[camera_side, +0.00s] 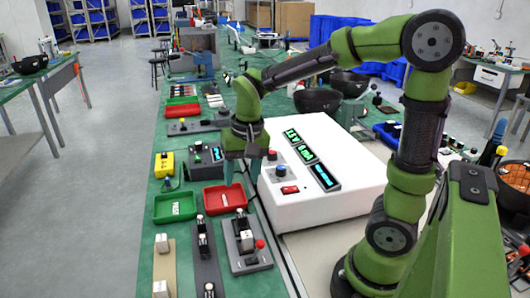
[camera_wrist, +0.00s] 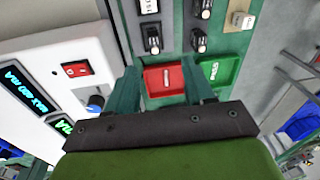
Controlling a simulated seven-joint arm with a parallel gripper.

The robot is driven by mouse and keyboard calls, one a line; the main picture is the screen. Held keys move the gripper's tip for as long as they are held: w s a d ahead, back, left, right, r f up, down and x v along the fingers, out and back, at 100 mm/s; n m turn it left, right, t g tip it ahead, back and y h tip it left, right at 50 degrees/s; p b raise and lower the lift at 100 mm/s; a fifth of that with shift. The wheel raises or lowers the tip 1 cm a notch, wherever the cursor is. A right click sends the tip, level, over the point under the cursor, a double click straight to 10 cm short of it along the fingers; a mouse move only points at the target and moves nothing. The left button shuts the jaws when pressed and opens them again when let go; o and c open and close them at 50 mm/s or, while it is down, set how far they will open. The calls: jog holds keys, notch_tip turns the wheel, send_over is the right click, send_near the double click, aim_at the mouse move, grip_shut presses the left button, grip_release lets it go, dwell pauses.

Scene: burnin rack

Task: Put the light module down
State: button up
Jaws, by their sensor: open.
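My gripper (camera_side: 241,173) is open, with its fingers pointing down beside the white console and nothing visible between them. In the wrist view the two fingers (camera_wrist: 165,85) are apart, on either side of a red tray (camera_wrist: 157,86) below. The red tray (camera_side: 237,199) has a thin pale mark inside; I cannot tell whether it is lettering. A green tray (camera_side: 163,207) marked PASS sits to its left. Two pale blocks, one farther back (camera_side: 162,243) and one nearer (camera_side: 160,288), stand on a tan strip. One pale block (camera_wrist: 238,20) shows in the wrist view.
The white console (camera_side: 330,190) with lit displays stands right of the trays. Dark fixtures with small modules (camera_side: 243,240) lie in front of the red tray. A yellow box (camera_side: 164,165) and a dark display unit (camera_side: 207,160) stand behind the trays on the green bench.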

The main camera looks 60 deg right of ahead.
jog(key=s+a+r+n+t+y, duration=0.1)
jog(key=s+a+r+n+t, duration=0.3)
jog(key=s, duration=0.5)
notch_tip(320, 180, up, 2)
jog(key=shift+r+t, duration=0.2)
jog(key=shift+t, duration=0.6)
